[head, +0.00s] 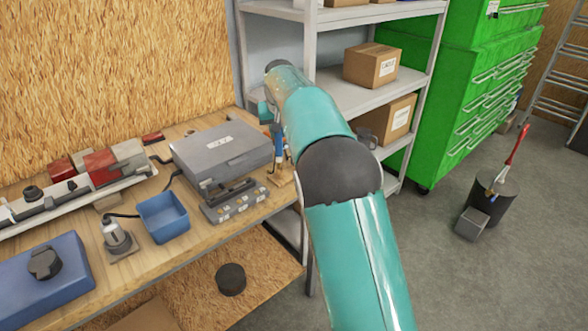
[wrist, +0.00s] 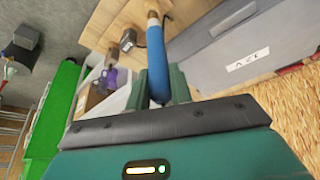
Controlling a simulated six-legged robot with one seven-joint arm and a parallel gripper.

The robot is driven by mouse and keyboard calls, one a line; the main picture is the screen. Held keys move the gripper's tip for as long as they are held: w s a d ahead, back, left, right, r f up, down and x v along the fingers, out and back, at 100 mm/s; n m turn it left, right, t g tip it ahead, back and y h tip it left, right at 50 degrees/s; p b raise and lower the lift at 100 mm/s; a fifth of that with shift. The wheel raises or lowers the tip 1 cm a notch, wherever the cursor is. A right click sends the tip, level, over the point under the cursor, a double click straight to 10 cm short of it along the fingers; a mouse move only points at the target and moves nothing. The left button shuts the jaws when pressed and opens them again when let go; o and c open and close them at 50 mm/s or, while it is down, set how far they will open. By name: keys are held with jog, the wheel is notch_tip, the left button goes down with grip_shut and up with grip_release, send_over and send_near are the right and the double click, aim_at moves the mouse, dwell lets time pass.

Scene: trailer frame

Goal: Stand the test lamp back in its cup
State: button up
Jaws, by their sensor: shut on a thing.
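The test lamp, with a blue handle (wrist: 157,55), is between the fingers of my gripper (wrist: 158,84) in the wrist view, and the gripper is shut on it. Its far end shows a brass-coloured part over the wooden bench top. In the head view the lamp (head: 278,146) is a small blue upright shape beside the grey case, near the bench's right end; my arm hides most of the gripper. A small dark square piece (wrist: 127,39) lies beside the lamp in the wrist view; I cannot tell whether it is the cup. Contact at the lamp's lower end is unclear.
The grey case (head: 222,152) stands close left of the lamp, with a grey socket strip (head: 234,202) before it. A blue tray (head: 163,216) and a blue box (head: 42,282) are farther left. Shelving (head: 345,97) with cartons stands behind my arm.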

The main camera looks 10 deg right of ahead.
jog(key=shift+f, duration=0.15)
jog(key=shift+f, duration=1.15)
dwell(0.8)
jog(key=o, duration=0.8)
jog(key=shift+o, duration=0.3)
jog(key=o, duration=0.3)
jog(key=shift+r, duration=0.1)
jog(key=shift+r, duration=3.45)
